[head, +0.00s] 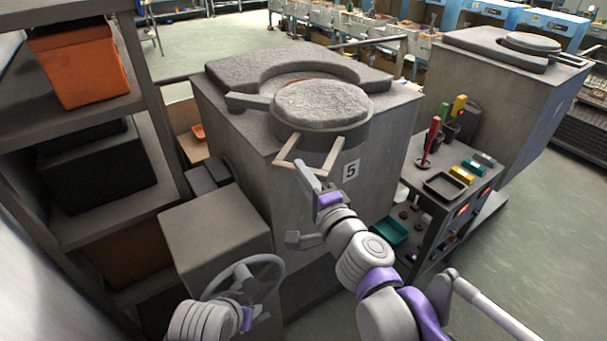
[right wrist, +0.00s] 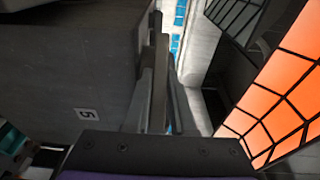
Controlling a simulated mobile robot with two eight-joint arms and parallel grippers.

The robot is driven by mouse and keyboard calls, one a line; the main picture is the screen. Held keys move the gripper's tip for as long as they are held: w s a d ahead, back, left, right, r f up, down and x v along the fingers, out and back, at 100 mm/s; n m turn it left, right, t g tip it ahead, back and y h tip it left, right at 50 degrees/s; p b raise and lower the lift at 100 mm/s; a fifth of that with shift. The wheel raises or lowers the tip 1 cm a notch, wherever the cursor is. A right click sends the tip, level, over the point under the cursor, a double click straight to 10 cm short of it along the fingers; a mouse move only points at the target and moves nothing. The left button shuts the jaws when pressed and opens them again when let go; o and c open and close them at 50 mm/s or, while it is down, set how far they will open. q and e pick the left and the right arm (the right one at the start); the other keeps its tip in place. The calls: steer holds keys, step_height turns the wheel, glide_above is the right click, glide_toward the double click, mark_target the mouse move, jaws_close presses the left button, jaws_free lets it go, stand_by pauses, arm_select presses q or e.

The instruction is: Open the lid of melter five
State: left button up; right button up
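Melter five (head: 355,190) is a grey block marked with a "5" plate, which also shows in the right wrist view (right wrist: 87,113). Its round, rough-topped lid (head: 322,104) lies flat on top, with a light frame handle (head: 284,150) sticking out at the front. My right gripper (head: 308,178) is at the handle's front bar. In the right wrist view its fingers (right wrist: 160,95) stand close together with a narrow bar between them, and they look shut on it. My left wrist shows at the bottom left, beside a handwheel; its fingers cannot be made out.
The grey handwheel (head: 272,272) is in front of a low grey box (head: 215,232). A shelf with an orange bin (head: 80,62) stands at the left. A tool cart (head: 470,200) is right of the melter, and another melter (head: 490,90) stands behind it. Floor is free at the right.

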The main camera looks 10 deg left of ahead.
steer(key=o, duration=0.4)
steer(key=v, duration=1)
steer(key=shift+s+d, duration=0.2)
steer(key=shift+s, duration=0.15)
